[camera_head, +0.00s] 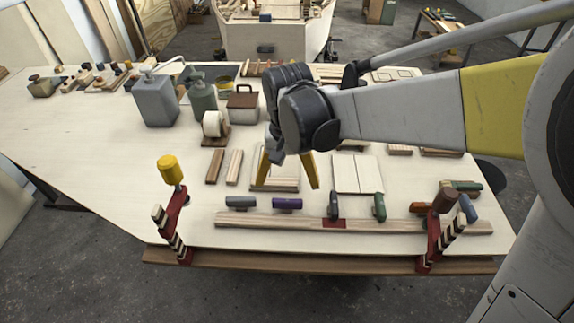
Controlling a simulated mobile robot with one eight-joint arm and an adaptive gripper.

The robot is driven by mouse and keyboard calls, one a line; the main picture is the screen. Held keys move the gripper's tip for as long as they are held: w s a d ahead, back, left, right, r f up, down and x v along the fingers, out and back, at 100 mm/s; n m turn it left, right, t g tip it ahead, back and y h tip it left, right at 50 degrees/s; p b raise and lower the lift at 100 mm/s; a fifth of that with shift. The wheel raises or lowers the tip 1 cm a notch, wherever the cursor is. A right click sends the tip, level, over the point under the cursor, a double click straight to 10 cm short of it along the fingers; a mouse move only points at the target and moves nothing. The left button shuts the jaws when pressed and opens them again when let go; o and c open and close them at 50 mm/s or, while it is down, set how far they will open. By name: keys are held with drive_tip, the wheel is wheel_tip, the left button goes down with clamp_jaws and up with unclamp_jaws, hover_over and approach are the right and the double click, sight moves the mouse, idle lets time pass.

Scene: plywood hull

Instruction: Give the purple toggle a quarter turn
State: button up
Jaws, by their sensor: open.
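The purple toggle (287,203) lies lengthwise along a long wooden strip (260,219) near the table's front edge. A grey toggle (237,203) sits to its left in the same direction. A green toggle (379,206) and a dark toggle on a red plate (334,208) stand to its right, turned more across the strip. My gripper (290,173) has yellow fingers spread apart and empty. In the picture it is just above and behind the purple toggle; its height over the table is hard to tell.
Red clamps with a yellow handle (169,168) and a brown handle (445,201) rise at the front edge, left and right. Wooden blocks (234,167) and a pale panel (357,174) lie behind the strip. A grey canister (155,101) and a tape roll (214,124) stand further back.

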sight(287, 200)
drive_tip(key=shift+r, duration=2.1)
